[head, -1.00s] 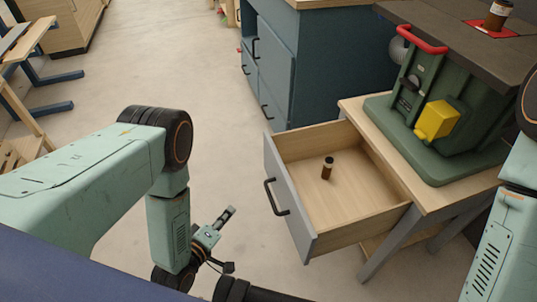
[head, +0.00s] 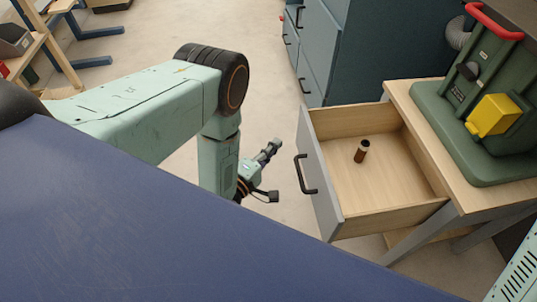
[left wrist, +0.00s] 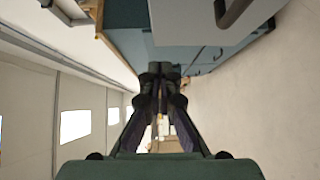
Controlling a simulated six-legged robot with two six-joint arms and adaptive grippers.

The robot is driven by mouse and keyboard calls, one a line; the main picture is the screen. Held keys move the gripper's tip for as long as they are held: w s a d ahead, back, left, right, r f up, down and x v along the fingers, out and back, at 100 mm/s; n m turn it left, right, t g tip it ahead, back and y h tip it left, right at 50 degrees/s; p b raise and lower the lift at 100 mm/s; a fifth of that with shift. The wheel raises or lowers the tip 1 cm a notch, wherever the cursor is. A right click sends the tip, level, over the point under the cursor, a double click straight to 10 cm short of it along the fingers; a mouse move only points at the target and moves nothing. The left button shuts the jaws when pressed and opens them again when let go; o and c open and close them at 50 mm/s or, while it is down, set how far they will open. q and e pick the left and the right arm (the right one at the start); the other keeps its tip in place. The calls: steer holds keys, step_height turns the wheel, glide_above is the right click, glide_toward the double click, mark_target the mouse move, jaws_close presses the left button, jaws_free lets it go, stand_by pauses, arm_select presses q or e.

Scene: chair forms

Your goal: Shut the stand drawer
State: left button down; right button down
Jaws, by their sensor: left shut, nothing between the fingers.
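The stand drawer (head: 385,185) is pulled well out of the wooden-topped stand (head: 408,93). Its grey front (head: 318,165) has a dark bar handle (head: 305,175) and faces left. A small brown bottle (head: 361,151) stands inside. My left gripper (head: 276,146) is shut and empty, just left of the drawer front and apart from it in the picture. Its closed fingers show in the left wrist view (left wrist: 160,72). A grey panel with a dark handle (left wrist: 234,12) at that view's upper right appears to be the drawer front. My right gripper is out of view.
A green machine (head: 470,130) with a yellow box (head: 493,115) sits on the stand. A blue-grey cabinet (head: 385,50) stands behind. A wooden shelf unit (head: 35,45) is at far left. Bare floor (head: 180,30) lies between. My blue body covers the lower left.

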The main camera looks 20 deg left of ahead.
mark_target(306, 126)
arm_select(q)
steer(key=shift+w+d+r+b, duration=0.1)
steer(key=shift+w+d+b, duration=0.3)
steer(key=shift+w+d, duration=0.55)
steer(key=shift+w+d+f+b, duration=0.1)
steer(key=shift+w+d+b, duration=0.35)
steer(key=shift+w, duration=0.85)
steer(key=shift+w+d+r+b, duration=0.1)
steer(key=shift+w+d+b, duration=0.25)
steer(key=shift+w+d, duration=0.6)
steer(key=shift+w+a, duration=0.2)
steer(key=shift+a, duration=0.05)
steer(key=shift+w, duration=0.1)
